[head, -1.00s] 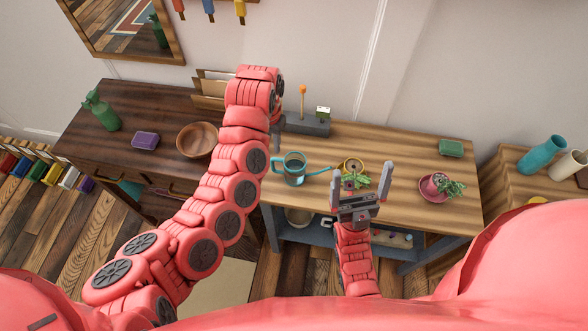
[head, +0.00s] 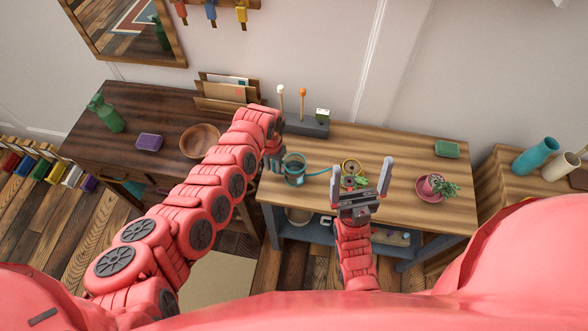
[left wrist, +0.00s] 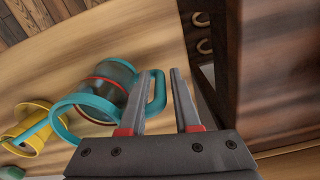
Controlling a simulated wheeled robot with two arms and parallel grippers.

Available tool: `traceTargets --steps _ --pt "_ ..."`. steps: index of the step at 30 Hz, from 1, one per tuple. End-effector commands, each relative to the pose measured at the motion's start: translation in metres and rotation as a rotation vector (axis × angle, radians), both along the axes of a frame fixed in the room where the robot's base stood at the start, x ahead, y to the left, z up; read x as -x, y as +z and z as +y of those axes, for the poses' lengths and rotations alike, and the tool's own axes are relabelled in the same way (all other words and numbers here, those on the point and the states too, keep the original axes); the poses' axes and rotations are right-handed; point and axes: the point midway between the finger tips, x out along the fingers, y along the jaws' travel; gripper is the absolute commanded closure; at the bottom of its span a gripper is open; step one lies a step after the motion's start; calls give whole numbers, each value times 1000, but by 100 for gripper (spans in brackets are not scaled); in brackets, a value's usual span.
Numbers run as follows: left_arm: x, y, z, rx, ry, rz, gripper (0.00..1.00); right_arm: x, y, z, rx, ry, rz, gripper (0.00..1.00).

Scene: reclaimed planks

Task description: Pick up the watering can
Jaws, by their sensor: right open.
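The teal watering can (head: 293,172) stands on the lighter wooden table, its spout pointing right. My left gripper (head: 274,158) is at its left, handle side, partly hidden by my arm. In the left wrist view the can (left wrist: 108,92) is left of centre, and its looped handle (left wrist: 158,92) lies between the fingers of my left gripper (left wrist: 163,72). Those fingers are apart; I cannot tell whether one touches the handle. My right gripper (head: 362,170) is open and empty, above the front of the table, right of the can.
A yellow pot (head: 351,167) stands near the spout. A grey holder (head: 306,127) stands behind the can. The dark desk holds a wooden bowl (head: 198,141).

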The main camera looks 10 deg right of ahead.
Motion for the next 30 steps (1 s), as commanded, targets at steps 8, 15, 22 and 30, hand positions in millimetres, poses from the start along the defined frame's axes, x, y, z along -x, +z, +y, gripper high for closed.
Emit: traceTargets --steps 8,15,22,30 --pt "-1 -10 0 3 3 -3 69 0 -1 0 0 0 0 0" --pt "-1 -9 0 1 3 -3 94 0 -1 0 0 0 0 0" --pt "-1 -9 0 1 3 -3 100 0 -1 0 0 0 0 0" --pt "-1 -9 0 1 3 -3 100 0 -1 0 0 0 0 0"
